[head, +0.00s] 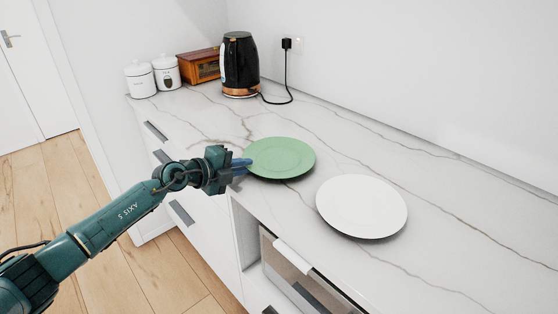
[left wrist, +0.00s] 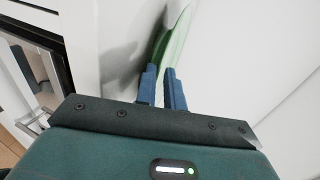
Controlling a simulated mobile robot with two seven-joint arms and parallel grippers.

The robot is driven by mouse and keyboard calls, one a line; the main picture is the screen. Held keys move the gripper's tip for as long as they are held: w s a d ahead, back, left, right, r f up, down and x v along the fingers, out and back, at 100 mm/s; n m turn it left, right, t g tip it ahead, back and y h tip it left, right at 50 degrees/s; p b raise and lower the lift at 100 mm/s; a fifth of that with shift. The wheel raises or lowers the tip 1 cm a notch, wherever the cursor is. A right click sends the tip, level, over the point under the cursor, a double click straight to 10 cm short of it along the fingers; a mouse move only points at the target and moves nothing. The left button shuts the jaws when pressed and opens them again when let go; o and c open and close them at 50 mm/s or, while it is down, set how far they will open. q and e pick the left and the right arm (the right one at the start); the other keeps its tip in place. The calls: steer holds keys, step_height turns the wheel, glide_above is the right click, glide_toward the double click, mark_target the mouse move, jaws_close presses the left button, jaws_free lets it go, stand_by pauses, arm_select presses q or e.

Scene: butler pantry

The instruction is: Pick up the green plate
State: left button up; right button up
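The green plate (head: 281,158) lies on the marble counter near its front edge, left of a white plate. My left gripper (head: 240,167) reaches in from the left, level with the plate's left rim. In the left wrist view the green plate (left wrist: 176,38) appears almost edge-on just beyond the fingertips. The two blue fingers of my left gripper (left wrist: 160,72) stand apart with a narrow gap, and the plate's near rim lies at the tips. I cannot see clear contact on both sides of the rim. My right gripper is not in view.
A white plate (head: 361,206) lies to the right of the green one. A black kettle (head: 239,64), a wooden box (head: 198,66) and two white canisters (head: 141,79) stand at the back. Cabinet fronts drop below the counter edge. The counter's right part is clear.

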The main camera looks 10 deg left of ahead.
arm_select(q)
steer(key=shift+w+d+f, duration=0.25)
steer(key=shift+w+d, duration=0.1)
steer(key=shift+w, duration=0.15)
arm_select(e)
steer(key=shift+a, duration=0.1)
arm_select(q)
steer(key=shift+c, duration=0.4)
jaws_close()
steer(key=shift+r, duration=0.15)
steer(key=shift+r, duration=0.4)
step_height(320, 180, up, 9)
steer(key=p, duration=0.2)
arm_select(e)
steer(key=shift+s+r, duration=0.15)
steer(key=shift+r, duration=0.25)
